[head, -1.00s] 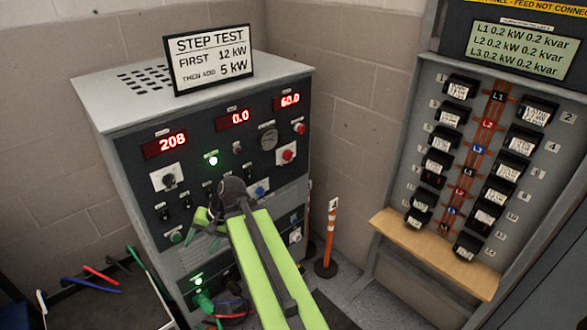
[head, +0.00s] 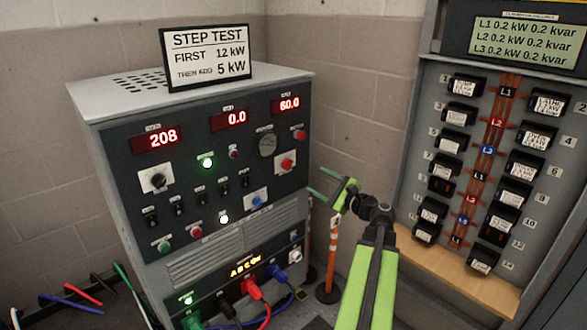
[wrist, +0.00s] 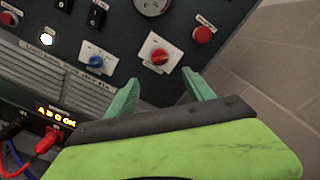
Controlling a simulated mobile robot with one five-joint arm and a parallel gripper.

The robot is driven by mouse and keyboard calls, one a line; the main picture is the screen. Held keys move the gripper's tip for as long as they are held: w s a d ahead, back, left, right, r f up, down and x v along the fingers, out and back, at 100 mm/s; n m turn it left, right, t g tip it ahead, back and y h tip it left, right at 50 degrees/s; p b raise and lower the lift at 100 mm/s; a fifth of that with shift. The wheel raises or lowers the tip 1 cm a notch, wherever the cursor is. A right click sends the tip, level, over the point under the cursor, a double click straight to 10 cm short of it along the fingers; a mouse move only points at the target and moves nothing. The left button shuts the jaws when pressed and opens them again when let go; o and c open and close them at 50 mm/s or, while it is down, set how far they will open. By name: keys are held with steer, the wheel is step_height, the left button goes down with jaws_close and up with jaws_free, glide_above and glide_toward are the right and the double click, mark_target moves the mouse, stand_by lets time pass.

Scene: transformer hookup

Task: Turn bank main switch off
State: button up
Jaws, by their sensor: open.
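The grey bank cabinet (head: 215,135) stands at the left in the head view. Its front carries a red rotary knob on a white plate (head: 286,165) and a blue rotary knob on a white plate (head: 257,201). The wrist view shows the red knob (wrist: 159,56) and the blue knob (wrist: 96,61) up close. The labels are too small to read, so I cannot tell which knob is the main switch. My gripper (head: 320,185) is open and empty, right of the cabinet's front. In the wrist view its fingertips (wrist: 161,82) sit just below the red knob, apparently apart from it.
A black knob (head: 157,180), small toggles and red buttons share the panel. Coloured cables (head: 265,290) plug in low on the cabinet. An orange-and-white post (head: 332,255) stands behind my arm. A breaker board (head: 480,170) with a wooden ledge (head: 470,285) is at the right.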

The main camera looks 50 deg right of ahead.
mark_target(291, 166)
steer(key=w, duration=0.9)
steer(key=w+d, duration=0.1)
steer(key=w, duration=0.4)
steer(key=shift+w, duration=0.15)
steer(key=shift+c, duration=0.4)
